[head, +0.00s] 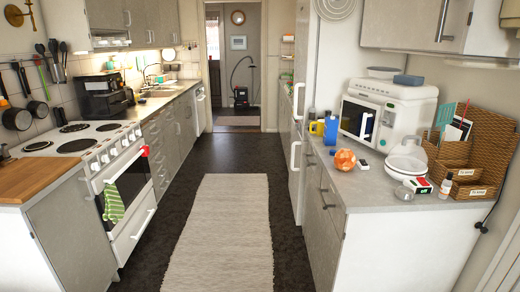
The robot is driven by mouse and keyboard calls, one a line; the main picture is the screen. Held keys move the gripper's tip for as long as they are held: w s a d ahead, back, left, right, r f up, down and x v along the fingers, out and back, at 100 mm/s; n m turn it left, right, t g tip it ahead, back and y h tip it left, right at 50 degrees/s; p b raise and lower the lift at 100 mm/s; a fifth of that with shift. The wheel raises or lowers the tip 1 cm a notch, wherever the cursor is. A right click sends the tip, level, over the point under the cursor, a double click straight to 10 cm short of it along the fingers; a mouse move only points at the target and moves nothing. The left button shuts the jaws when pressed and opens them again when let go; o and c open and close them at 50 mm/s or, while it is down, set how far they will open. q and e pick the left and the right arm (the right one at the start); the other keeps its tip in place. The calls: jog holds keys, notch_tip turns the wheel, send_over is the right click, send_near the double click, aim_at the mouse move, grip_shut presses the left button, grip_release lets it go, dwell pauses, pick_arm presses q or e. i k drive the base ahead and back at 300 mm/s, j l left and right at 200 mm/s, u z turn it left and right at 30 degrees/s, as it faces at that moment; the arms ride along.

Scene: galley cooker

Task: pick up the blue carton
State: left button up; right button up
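An upright blue object (331,131), which looks like the blue carton, stands on the right-hand counter at the left side of the white microwave (388,112). A yellow mug (316,128) is just left of it. Small dark bottle tops show behind it. Neither of my grippers is in the head view.
An orange patterned ball (345,160), small items and a white kettle-like pot (406,158) stand on the right counter (385,187). A wicker organiser (470,150) is at the far right. A pale rug (222,235) lies along the clear aisle. A stove (85,140) is left.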

aim_at(332, 122)
jog(key=i+l+u, duration=0.1)
jog(key=i+u, duration=0.3)
jog(key=i, duration=1.4)
